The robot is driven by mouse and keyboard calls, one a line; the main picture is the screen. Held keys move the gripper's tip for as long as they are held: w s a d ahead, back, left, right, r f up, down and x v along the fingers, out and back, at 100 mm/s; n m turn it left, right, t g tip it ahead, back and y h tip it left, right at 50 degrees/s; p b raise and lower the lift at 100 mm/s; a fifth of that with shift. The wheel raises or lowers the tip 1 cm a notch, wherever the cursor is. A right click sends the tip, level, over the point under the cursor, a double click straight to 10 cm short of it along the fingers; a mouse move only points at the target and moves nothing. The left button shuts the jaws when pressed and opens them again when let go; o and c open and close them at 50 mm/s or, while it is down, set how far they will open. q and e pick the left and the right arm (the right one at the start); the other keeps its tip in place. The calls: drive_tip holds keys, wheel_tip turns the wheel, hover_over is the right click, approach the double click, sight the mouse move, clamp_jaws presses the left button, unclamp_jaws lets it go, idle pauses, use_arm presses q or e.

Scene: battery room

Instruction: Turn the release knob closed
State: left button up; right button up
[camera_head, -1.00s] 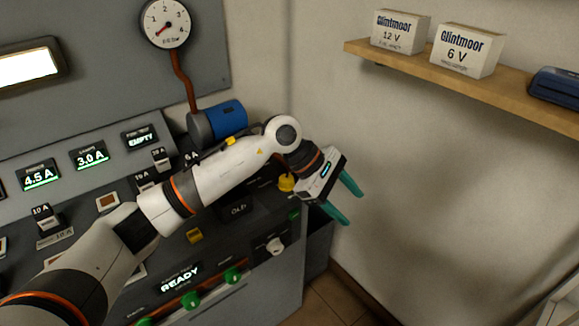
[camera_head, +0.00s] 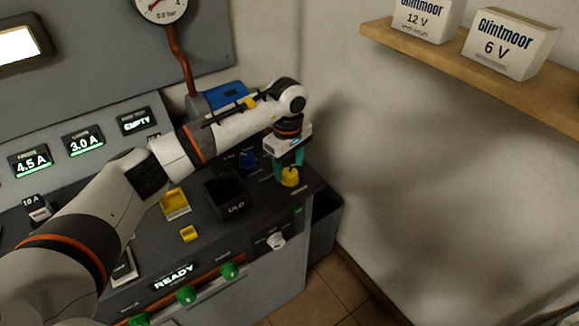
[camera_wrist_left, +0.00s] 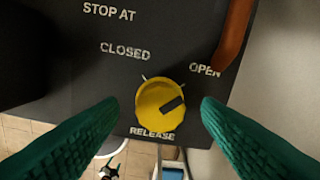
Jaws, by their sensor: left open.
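The yellow release knob (camera_head: 290,178) sits on the dark console top near its right corner. In the left wrist view the knob (camera_wrist_left: 155,108) is above the word RELEASE, between the labels CLOSED and OPEN. Its dark pointer bar (camera_wrist_left: 172,103) points up and right, toward OPEN. My left gripper (camera_head: 287,163) points down over the knob with its teal fingers open. In the left wrist view one finger is on each side of the knob, with gaps showing, so they look apart from it. My right gripper is not in view.
Green knobs (camera_head: 229,271) and a white knob (camera_head: 276,241) line the front. A shelf (camera_head: 450,58) with boxes is on the right wall. An orange-brown pipe (camera_wrist_left: 234,35) passes near OPEN.

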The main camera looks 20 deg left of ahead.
use_arm(q)
drive_tip(key=shift+f, duration=1.05)
drive_tip(key=c, duration=1)
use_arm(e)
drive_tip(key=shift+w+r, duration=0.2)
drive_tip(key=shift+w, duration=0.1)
